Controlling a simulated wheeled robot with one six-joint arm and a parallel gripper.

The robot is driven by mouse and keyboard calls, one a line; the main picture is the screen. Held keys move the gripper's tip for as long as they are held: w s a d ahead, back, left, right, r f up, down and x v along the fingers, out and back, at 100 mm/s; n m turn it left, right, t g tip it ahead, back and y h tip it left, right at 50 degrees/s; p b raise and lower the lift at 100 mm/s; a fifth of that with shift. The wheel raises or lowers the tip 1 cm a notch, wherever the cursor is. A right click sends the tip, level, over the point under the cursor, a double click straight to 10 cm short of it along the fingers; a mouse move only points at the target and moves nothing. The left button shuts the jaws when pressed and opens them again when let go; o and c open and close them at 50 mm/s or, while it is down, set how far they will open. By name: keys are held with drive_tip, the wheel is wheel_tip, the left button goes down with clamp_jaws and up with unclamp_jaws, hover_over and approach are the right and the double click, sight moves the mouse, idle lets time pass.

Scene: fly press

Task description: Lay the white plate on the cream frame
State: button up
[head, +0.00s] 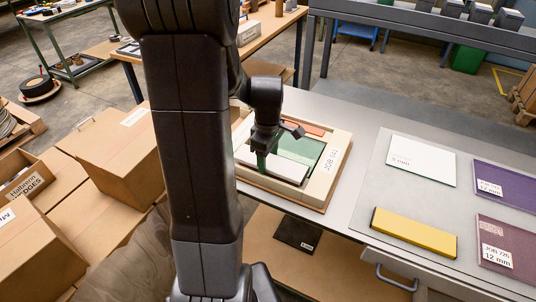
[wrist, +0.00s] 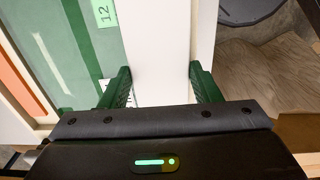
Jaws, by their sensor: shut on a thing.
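The cream frame (head: 335,163), marked "JOB 141", lies on the bench's left end. Inside it show a green block (head: 295,149), an orange-red piece (head: 305,128) and a long white bar (head: 285,169). My gripper (head: 262,163) is down at the frame's near-left part, its green fingers (wrist: 160,88) shut on the white bar, which also shows in the wrist view (wrist: 155,40). Whether the bar is lifted or still resting in the frame, I cannot tell. The white plate (head: 421,161) lies flat on the grey sheet, apart from my gripper.
Right of the frame, a yellow bar (head: 413,233), a purple plate (head: 507,184) and a maroon plate (head: 509,246) lie around the white plate. Bare bench separates them from the frame. Cardboard boxes (head: 110,160) stand at the left. A dark pad (head: 298,233) lies below the frame.

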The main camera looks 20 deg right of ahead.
drive_tip(key=shift+f+b, duration=0.35)
drive_tip(key=shift+f, duration=0.2)
idle(0.4)
drive_tip(key=o, duration=1.1)
drive_tip(key=shift+o, duration=0.2)
drive_tip(key=shift+r, duration=0.1)
wheel_tip(320, 180, up, 14)
drive_tip(key=shift+f, duration=0.25)
wheel_tip(320, 180, down, 13)
drive_tip(key=shift+f, duration=0.2)
drive_tip(key=shift+r+p, duration=0.25)
drive_tip(key=shift+p, duration=0.1)
